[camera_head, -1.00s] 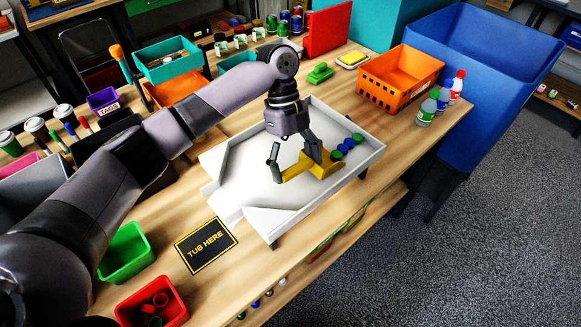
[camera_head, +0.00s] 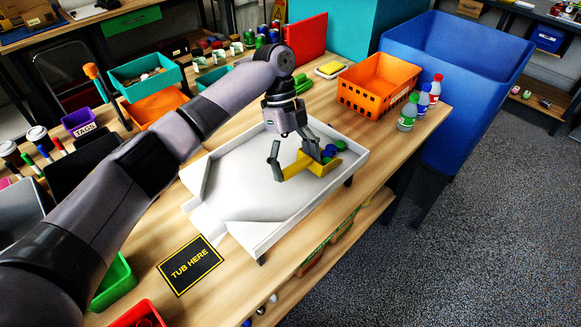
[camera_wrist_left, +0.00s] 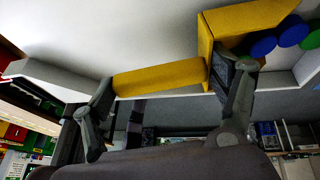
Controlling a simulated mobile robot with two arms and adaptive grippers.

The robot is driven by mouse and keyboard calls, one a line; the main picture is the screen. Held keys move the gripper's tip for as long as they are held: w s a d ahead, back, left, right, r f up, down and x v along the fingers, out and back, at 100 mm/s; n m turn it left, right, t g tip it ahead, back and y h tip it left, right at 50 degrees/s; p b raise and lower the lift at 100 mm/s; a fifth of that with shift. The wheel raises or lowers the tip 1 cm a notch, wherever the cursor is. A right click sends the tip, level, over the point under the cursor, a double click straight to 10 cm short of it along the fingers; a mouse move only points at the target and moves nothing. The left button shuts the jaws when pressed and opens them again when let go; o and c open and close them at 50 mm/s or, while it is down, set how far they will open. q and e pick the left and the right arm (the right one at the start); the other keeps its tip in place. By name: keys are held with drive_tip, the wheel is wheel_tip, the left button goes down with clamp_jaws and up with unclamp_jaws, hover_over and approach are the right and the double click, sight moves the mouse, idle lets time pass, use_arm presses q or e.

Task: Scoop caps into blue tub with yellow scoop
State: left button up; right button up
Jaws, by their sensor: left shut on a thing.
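My left gripper (camera_head: 295,158) is shut on the handle of the yellow scoop (camera_head: 314,169), low over the white tray (camera_head: 235,190). The handle also shows between the fingers in the left wrist view (camera_wrist_left: 160,77). A green cap (camera_head: 340,145) and a blue cap (camera_head: 330,150) are at the scoop's pan in the head view. The left wrist view shows blue caps (camera_wrist_left: 263,46) and a green cap (camera_wrist_left: 312,40) at the pan; how far inside they are, I cannot tell. No small blue tub shows. My right gripper is not in view.
The "TUB HERE" mat (camera_head: 190,265) is bare. An orange basket (camera_head: 376,88) and several bottles (camera_head: 408,113) stand at the table's right end. A large blue bin (camera_head: 455,60) is beyond it. A green bin (camera_head: 114,284) is front left.

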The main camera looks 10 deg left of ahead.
sight(306, 157)
use_arm(q)
drive_tip(key=shift+w+d+f+b, duration=0.1)
drive_tip(key=shift+w+d+b, duration=1.2)
drive_tip(key=shift+w+b, duration=0.2)
drive_tip(key=shift+a+p, duration=0.1)
drive_tip(key=shift+p, duration=0.55)
drive_tip(key=shift+s+a+r+t+h+p, duration=0.15)
drive_tip(key=shift+s+r+t+h+p, duration=0.1)
drive_tip(key=shift+t+h+p, duration=0.35)
drive_tip(key=shift+s+a+m+t, duration=0.1)
drive_tip(key=shift+m+t, duration=0.2)
drive_tip(key=shift+t, duration=0.2)
drive_tip(key=shift+s+a+r+t+h, duration=0.2)
drive_tip(key=shift+t+h, duration=0.3)
drive_tip(key=shift+h, duration=0.2)
drive_tip(key=shift+d, duration=0.1)
